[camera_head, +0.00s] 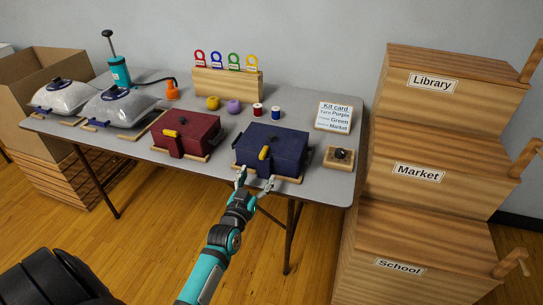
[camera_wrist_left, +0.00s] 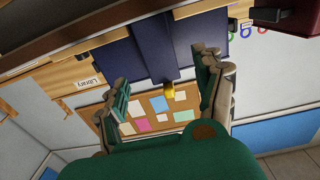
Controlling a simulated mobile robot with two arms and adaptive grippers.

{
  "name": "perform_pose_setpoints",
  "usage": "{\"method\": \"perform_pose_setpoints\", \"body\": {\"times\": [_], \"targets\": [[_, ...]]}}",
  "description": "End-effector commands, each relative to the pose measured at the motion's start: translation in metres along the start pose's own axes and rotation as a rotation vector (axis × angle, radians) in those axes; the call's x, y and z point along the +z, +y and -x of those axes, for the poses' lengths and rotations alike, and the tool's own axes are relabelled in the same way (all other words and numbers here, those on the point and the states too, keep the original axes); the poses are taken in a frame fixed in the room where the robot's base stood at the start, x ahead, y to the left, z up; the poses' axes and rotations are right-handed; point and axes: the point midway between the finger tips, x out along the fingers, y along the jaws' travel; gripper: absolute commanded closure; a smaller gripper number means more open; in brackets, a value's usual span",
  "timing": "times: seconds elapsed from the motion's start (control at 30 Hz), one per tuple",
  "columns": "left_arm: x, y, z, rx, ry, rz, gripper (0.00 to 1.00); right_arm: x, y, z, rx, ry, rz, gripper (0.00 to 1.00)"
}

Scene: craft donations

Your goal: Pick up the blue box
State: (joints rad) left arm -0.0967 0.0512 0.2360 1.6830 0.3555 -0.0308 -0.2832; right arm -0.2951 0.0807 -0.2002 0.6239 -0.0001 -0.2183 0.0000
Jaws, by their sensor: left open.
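The dark blue box (camera_head: 290,146) sits on a wooden base near the front edge of the grey table, with a yellow latch or handle piece (camera_head: 264,153) on its front. My left gripper (camera_head: 255,180) is open just in front of and below the box's front left part, its two fingers apart. In the left wrist view the blue box (camera_wrist_left: 122,63) shows upside down beyond the open gripper (camera_wrist_left: 166,75), with its front strap and yellow piece (camera_wrist_left: 171,88) between the fingers. I cannot tell whether the fingers touch it. My right gripper is not in view.
A dark red box (camera_head: 196,128) stands left of the blue one. A small wooden block with a black knob (camera_head: 339,157) is to its right. Spools and a kit card (camera_head: 335,115) lie behind. Stacked wooden crates (camera_head: 420,167) stand close at the right.

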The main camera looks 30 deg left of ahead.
Motion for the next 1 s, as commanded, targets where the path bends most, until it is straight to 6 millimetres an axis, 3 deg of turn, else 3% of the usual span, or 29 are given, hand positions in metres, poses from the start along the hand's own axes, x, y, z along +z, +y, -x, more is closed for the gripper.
{"method": "perform_pose_setpoints", "body": {"times": [0.4, 0.7, 1.0], "targets": [[-0.005, -0.001, -0.049, 0.000, 0.000, 0.000, 0.31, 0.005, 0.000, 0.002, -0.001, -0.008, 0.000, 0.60], [-0.005, -0.002, -0.054, 0.000, 0.000, 0.000, 0.31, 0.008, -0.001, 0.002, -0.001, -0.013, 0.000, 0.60], [-0.005, -0.001, -0.054, 0.000, 0.000, 0.000, 0.67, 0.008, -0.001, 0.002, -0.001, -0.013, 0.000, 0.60]]}}
